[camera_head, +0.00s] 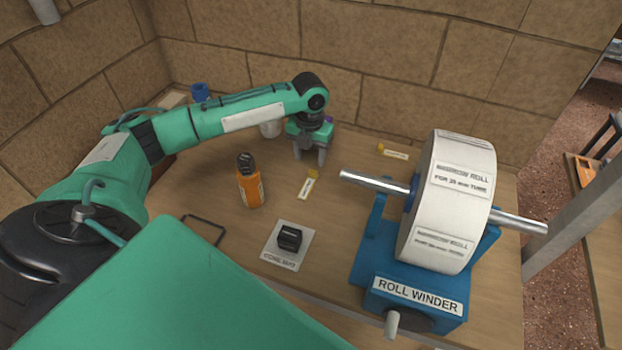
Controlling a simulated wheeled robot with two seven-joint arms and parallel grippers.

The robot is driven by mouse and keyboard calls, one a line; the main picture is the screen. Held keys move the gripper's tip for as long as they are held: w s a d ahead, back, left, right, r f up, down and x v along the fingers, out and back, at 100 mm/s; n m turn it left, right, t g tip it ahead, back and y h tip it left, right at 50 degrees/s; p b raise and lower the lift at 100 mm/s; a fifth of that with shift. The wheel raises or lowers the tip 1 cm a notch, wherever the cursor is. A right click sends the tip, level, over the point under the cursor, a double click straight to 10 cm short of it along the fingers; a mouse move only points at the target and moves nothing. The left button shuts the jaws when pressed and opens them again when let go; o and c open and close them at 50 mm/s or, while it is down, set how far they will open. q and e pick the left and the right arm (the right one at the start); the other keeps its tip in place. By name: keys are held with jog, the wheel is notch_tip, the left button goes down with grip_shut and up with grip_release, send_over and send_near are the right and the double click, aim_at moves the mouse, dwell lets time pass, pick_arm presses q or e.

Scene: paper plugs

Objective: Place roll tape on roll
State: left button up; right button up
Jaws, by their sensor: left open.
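A large white paper roll (445,203) is on a metal shaft (375,182) across the blue roll winder (372,270). A small yellow piece (313,174) with a white label strip (307,187) lies mid-table; a similar yellow piece (381,147) with a label is near the back wall. Either may be the roll tape; the labels are too small to read. My left gripper (309,160) points down with its fingers apart, just behind the nearer yellow piece. I see nothing between the fingers. My right gripper is out of view.
An orange bottle (249,185) with a dark cap stands left of the gripper. A small black block (289,238) sits on a white labelled card (274,250). A brick wall bounds the table behind.

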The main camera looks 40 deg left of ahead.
aim_at(313, 172)
pick_arm(q)
notch_tip(313, 172, down, 2)
jog(key=shift+w+f, duration=0.1)
jog(key=f, duration=0.2)
jog(key=w+f+p, duration=0.1)
jog(key=f, duration=0.1)
jog(key=shift+f, duration=0.35)
jog(key=shift+d, duration=0.1)
grip_shut()
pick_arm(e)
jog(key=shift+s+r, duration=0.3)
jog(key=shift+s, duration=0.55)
